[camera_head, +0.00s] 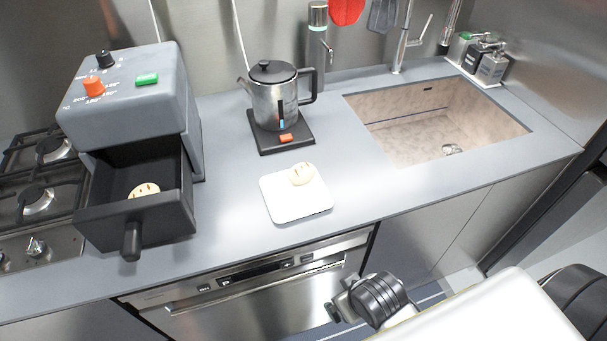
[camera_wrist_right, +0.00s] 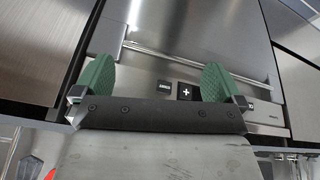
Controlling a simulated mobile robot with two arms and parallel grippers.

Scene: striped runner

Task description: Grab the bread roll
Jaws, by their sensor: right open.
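One bread roll (camera_head: 302,174) rests on a small white board (camera_head: 297,205) on the counter, near the board's upper right corner. A second bread roll (camera_head: 144,190) lies in the pulled-out dark drawer (camera_head: 165,225) of the grey air fryer (camera_head: 135,90). My right gripper (camera_head: 335,306) is low in front of the counter, below and apart from both rolls. In the right wrist view the green-padded gripper (camera_wrist_right: 157,82) is wide apart and empty, facing the oven front. My left gripper is not in view.
A metal kettle (camera_head: 273,98) stands on its black base behind the board. A beige sink (camera_head: 435,125) is at the right, a gas hob (camera_head: 38,190) at the left. An oven (camera_head: 260,285) is under the counter. The counter right of the board is clear.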

